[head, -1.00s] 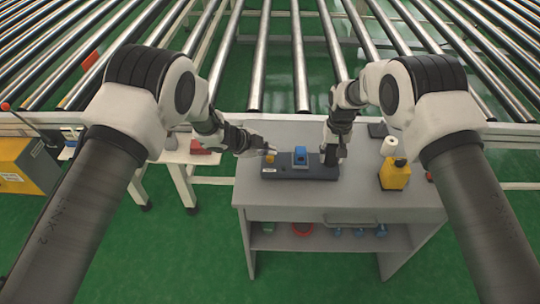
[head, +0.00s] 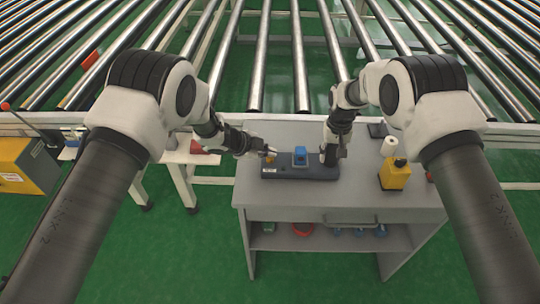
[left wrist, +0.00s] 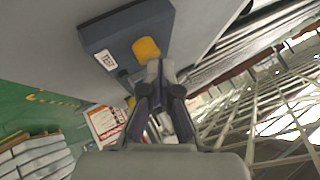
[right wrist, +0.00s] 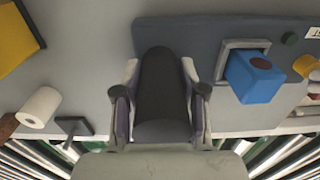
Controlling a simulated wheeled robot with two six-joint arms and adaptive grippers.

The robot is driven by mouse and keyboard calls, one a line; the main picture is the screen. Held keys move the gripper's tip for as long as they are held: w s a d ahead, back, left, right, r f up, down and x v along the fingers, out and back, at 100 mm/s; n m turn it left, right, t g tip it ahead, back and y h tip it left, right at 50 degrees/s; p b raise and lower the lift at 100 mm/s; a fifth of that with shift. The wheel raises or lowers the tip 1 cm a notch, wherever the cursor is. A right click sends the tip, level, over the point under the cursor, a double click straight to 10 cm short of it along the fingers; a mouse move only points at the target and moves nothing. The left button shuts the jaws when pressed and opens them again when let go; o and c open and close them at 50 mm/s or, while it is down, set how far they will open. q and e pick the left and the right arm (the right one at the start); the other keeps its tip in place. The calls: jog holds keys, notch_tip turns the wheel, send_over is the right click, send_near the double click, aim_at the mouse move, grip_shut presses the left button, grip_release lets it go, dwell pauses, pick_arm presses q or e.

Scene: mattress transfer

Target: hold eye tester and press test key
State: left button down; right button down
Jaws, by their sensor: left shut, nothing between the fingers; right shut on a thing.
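The eye tester is a long dark grey device (head: 287,173) lying on the grey workbench, with a white label, a blue block (head: 300,156) and a yellow key (left wrist: 146,48). My left gripper (head: 270,152) is shut and empty. Its tips are right at the edge of the yellow key in the left wrist view (left wrist: 159,66); I cannot tell whether they touch it. My right gripper (head: 330,157) is shut on the black upright handle (right wrist: 161,85) at the tester's right end. In the right wrist view, the blue block (right wrist: 255,77) stands beside that gripper.
A roller conveyor (head: 300,60) runs behind. A white side table (head: 190,155) is at the left. The bench front is clear.

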aim_at(268, 158)
pick_arm(q)
jog(key=shift+f, duration=0.5)
dwell(0.5)
jog(key=shift+r, duration=1.35)
jog(key=shift+r, duration=2.5)
pick_arm(e)
jog(key=c, duration=0.6)
grip_release()
jog(key=shift+r, duration=0.1)
